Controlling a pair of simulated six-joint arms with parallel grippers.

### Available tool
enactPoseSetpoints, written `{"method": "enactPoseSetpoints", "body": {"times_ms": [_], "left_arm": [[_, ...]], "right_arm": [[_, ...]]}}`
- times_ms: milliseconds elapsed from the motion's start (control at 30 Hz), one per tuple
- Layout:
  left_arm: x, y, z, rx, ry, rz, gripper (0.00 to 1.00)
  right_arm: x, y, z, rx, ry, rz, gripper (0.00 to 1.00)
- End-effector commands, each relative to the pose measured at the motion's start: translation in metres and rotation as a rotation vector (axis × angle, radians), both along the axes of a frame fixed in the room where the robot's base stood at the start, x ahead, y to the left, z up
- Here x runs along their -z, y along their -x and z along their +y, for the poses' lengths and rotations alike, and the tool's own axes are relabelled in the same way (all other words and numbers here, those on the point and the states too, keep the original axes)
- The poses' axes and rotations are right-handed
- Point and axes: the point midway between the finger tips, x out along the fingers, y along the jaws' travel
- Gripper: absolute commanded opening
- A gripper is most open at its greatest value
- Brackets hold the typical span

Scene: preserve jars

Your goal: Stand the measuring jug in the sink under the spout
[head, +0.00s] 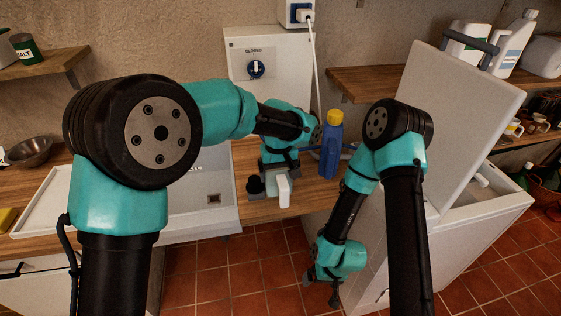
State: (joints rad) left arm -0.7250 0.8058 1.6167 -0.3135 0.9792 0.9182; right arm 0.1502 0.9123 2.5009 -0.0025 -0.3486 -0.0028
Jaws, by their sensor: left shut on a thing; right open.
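My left gripper (270,188) is over the wooden worktop, just right of the sink. It is shut on a small pale thing (283,190), which looks like part of the measuring jug; the gripper and wrist hide much of it. My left arm covers much of the sink, and I cannot make out the spout. My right gripper (334,287) is open and empty, low over the tiled floor in front of the white chest.
A blue bottle with a yellow cap (331,148) stands on the worktop right of my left gripper. An open-lidded white chest (462,222) is at right. A metal bowl (30,152) and a yellow sponge (7,219) are at far left.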

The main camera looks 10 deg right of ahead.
Motion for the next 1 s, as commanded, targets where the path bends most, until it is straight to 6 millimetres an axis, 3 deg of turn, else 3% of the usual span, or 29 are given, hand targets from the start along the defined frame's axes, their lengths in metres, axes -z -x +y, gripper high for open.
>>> {"method": "enactPoseSetpoints", "body": {"times_ms": [300, 600, 1000], "left_arm": [[0.005, -0.055, -0.013, -0.002, 0.001, -0.001, 0.37], [0.009, -0.094, -0.022, -0.001, 0.001, -0.001, 0.37], [0.009, -0.101, -0.024, 0.000, 0.001, -0.001, 0.37]], "right_arm": [[0.000, 0.000, 0.000, 0.000, 0.000, 0.000, 0.96], [0.000, 0.000, 0.000, 0.000, 0.000, 0.000, 0.96], [0.000, 0.000, 0.000, 0.000, 0.000, 0.000, 0.96]]}}
